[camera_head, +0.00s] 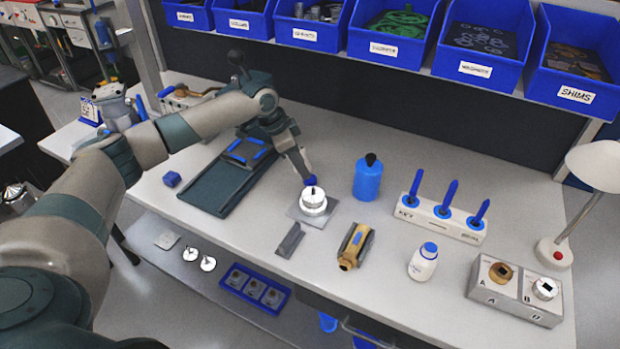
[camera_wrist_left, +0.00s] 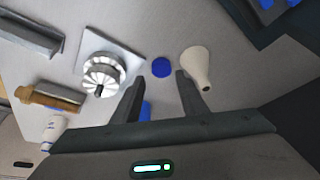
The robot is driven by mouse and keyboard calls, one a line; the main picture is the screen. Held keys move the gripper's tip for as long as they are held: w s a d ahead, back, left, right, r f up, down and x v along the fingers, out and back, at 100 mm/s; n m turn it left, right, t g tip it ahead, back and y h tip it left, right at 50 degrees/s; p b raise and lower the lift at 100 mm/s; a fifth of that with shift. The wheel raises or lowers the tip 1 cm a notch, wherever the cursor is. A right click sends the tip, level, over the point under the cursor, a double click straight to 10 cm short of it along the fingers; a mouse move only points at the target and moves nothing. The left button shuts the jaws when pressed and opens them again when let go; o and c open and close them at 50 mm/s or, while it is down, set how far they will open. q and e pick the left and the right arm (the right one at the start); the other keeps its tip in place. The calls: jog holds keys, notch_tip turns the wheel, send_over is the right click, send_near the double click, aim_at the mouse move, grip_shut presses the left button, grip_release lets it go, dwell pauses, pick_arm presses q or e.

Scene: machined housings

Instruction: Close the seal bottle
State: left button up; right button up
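My left gripper (camera_head: 307,178) is low over the bench behind the silver housing, pointing down. In the left wrist view its fingers (camera_wrist_left: 158,84) are apart with nothing held between them. A round blue cap-like disc (camera_wrist_left: 161,67) lies just beyond the fingertips; a bit of blue shows there in the head view. A white conical bottle (camera_wrist_left: 196,66) with a dark opening at its narrow end stands beside the right finger. My arm seems to hide it in the head view. A second white bottle (camera_head: 422,264) wears a blue cap near the front edge. My right gripper is not in view.
The silver housing (camera_head: 313,203) sits close to my left gripper on a plate. A blue bottle (camera_head: 367,182) with a black top stands right of it. A brass part (camera_head: 355,246), grey bar (camera_head: 290,241) and blue-handled tool block (camera_head: 440,220) are nearby. Blue bins (camera_head: 306,34) hang above.

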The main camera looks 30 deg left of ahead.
aim_at(310, 180)
pick_arm(q)
jog(key=shift+p+x, duration=0.7)
jog(key=shift+x, duration=0.05)
jog(key=shift+p+x, duration=0.45)
jog(key=shift+x, duration=0.75)
jog(key=shift+w+d+f, duration=0.1)
jog(key=shift+w+f, duration=0.2)
jog(key=shift+f, duration=0.3)
jog(key=c, duration=0.9)
